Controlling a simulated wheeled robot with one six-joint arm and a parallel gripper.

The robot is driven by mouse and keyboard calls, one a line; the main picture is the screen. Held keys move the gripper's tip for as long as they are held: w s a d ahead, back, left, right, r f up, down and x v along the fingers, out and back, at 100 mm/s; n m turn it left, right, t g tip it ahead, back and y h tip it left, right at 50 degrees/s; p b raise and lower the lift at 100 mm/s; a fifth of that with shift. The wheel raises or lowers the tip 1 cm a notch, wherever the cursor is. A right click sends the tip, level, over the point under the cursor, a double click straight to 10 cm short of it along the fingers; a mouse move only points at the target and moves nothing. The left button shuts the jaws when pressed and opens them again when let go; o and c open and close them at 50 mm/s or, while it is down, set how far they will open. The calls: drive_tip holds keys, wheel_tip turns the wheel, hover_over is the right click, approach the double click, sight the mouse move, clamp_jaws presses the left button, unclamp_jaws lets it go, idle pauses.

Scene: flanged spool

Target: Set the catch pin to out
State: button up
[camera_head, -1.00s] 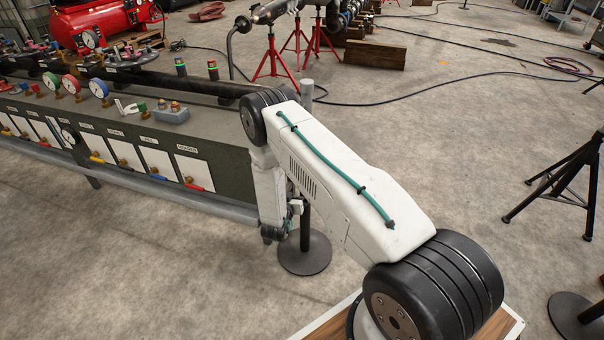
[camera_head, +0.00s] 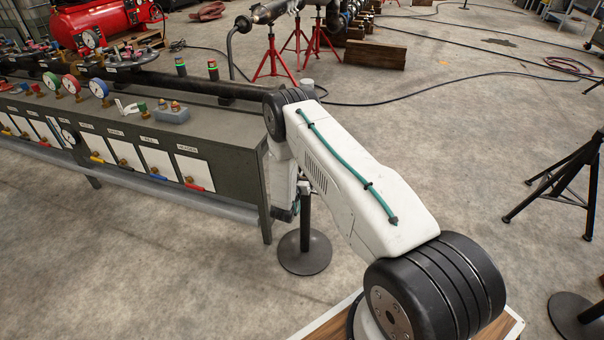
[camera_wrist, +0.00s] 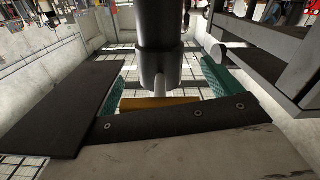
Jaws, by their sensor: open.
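My gripper (camera_wrist: 164,90) is open in the wrist view, with a teal pad on each side. A dark stepped cylinder (camera_wrist: 160,45) comes down between the pads from the top of that view, and a short pale pin-like end (camera_wrist: 160,86) sticks out below it. I cannot tell for certain whether this is the catch pin or whether a pad touches it. An orange-brown part (camera_wrist: 158,103) shows just below, partly hidden by the gripper body. In the head view my arm hides most of the gripper, close to a black post (camera_head: 305,215) on a round base.
A long grey bench (camera_head: 225,160) with gauges and colored valve handles stands at left, its end close to my arm. In the wrist view a grey framed structure (camera_wrist: 265,50) is near at right. A black tripod stand (camera_head: 568,180) is at far right. Concrete floor between is open.

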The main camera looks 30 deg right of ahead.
drive_tip(key=c, duration=1.3)
drive_tip(key=shift+s+a, duration=0.1)
drive_tip(key=shift+a, duration=0.05)
drive_tip(key=shift+v, duration=1.6)
drive_tip(key=shift+f, duration=0.1)
drive_tip(key=o, duration=1.3)
drive_tip(key=v, duration=0.8)
